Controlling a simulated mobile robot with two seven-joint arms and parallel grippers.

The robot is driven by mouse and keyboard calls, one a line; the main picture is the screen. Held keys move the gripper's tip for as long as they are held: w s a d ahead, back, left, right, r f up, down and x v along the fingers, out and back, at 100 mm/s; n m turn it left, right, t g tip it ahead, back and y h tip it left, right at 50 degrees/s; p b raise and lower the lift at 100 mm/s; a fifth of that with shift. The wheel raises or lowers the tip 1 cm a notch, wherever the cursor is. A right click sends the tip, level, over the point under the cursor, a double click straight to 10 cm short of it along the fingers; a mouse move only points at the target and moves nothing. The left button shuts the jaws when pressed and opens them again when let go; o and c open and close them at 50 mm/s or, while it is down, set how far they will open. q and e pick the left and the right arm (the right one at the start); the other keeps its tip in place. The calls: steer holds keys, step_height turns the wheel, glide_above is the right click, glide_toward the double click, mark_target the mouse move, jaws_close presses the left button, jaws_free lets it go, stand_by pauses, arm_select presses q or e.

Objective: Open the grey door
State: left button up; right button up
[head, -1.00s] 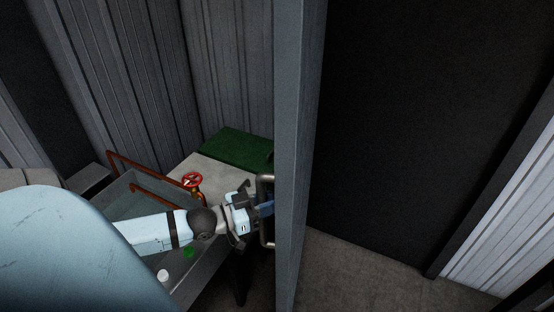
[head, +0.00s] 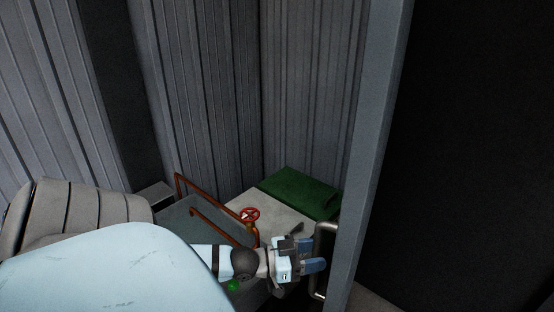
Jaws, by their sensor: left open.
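The grey door (head: 372,150) stands edge-on to me, right of the middle in the head view, swung away from the dark opening at the right. Its metal bar handle (head: 324,232) sticks out on the left side of the door. My left gripper (head: 314,264) is at the handle, with its blue fingers pointing right toward the bar. The fingers are open, and the bar appears beside or between them; I cannot tell which. My right gripper is not in view.
Corrugated walls (head: 205,90) close off the back. A dark opening (head: 480,150) lies to the right.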

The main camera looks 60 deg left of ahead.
arm_select(q)
steer(key=v, duration=1.2)
steer(key=shift+d, duration=0.15)
steer(key=d+f+n+g+y, duration=0.2)
steer(key=d+f+g+y, duration=0.45)
steer(key=d+f, duration=0.3)
steer(key=s+d+r+g, duration=0.2)
steer(key=s+d+g, duration=0.1)
steer(key=d+g, duration=0.4)
steer(key=w+d+f+t+h, duration=0.1)
steer(key=w+d+f+t, duration=0.1)
steer(key=f, duration=0.4)
steer(key=w+d+f+t+h, duration=0.1)
steer(key=w+d+f+t, duration=0.2)
steer(key=d+f+t, duration=0.2)
steer(key=shift+w+f+t+p, duration=0.15)
steer(key=shift+f+t+p, duration=0.35)
steer(key=shift+f, duration=0.35)
stand_by(1.1)
